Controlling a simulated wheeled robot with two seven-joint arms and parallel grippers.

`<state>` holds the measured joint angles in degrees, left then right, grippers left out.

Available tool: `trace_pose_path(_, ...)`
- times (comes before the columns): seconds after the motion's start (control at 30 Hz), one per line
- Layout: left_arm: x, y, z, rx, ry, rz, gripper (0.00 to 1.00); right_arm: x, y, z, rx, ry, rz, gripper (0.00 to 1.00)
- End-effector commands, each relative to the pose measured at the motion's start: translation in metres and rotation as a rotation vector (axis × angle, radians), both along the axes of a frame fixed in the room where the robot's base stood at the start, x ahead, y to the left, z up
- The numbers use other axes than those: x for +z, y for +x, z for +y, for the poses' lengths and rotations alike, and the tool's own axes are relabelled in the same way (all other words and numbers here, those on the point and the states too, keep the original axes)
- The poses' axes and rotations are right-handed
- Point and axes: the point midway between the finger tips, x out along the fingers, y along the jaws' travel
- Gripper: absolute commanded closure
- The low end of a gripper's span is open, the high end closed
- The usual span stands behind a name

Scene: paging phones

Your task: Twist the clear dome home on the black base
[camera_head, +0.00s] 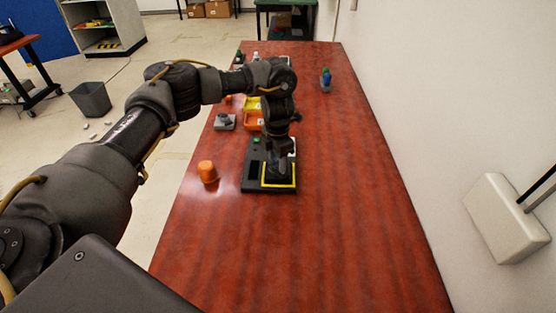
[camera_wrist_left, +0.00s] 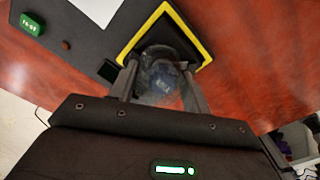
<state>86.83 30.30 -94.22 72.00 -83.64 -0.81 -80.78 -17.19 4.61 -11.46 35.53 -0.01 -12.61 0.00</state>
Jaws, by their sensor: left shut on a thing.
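My left gripper (camera_head: 279,164) reaches down over the black board, at its yellow-edged square. In the left wrist view its two fingers are shut on the clear dome (camera_wrist_left: 163,78), which is see-through with dark and bluish tones inside. The dome is at the yellow frame (camera_wrist_left: 133,45), close to its inner corner. The black base cannot be made out clearly; it seems to be under or behind the dome, and I cannot tell whether the two touch. The yellow frame also shows in the head view (camera_head: 278,187). My right gripper is not in view.
An orange cup-like object (camera_head: 208,171) stands left of the black board (camera_head: 252,184). Yellow and orange bins (camera_head: 252,122) and a grey object (camera_head: 225,122) are farther back. A blue-green bottle (camera_head: 326,79) stands at the far right. The red table (camera_head: 340,230) is clear in front and right.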

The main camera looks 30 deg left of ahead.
Motion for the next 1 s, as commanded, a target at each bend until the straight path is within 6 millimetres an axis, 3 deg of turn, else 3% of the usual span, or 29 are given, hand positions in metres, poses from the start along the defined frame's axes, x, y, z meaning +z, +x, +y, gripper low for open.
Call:
trace_pose_path(0.3,0.0,0.0,0.0,-0.043,0.0,0.0,0.69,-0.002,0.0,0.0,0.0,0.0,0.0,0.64)
trace_pose_path(0.53,-0.001,0.0,0.0,-0.225,0.001,0.0,0.69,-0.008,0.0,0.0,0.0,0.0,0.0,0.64)
trace_pose_path(0.87,-0.001,0.0,0.0,-0.289,-0.001,-0.001,0.69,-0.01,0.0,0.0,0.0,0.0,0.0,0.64)
trace_pose_path(1.0,0.0,0.0,0.0,-0.354,-0.001,-0.001,0.76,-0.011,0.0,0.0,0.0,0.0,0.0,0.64)
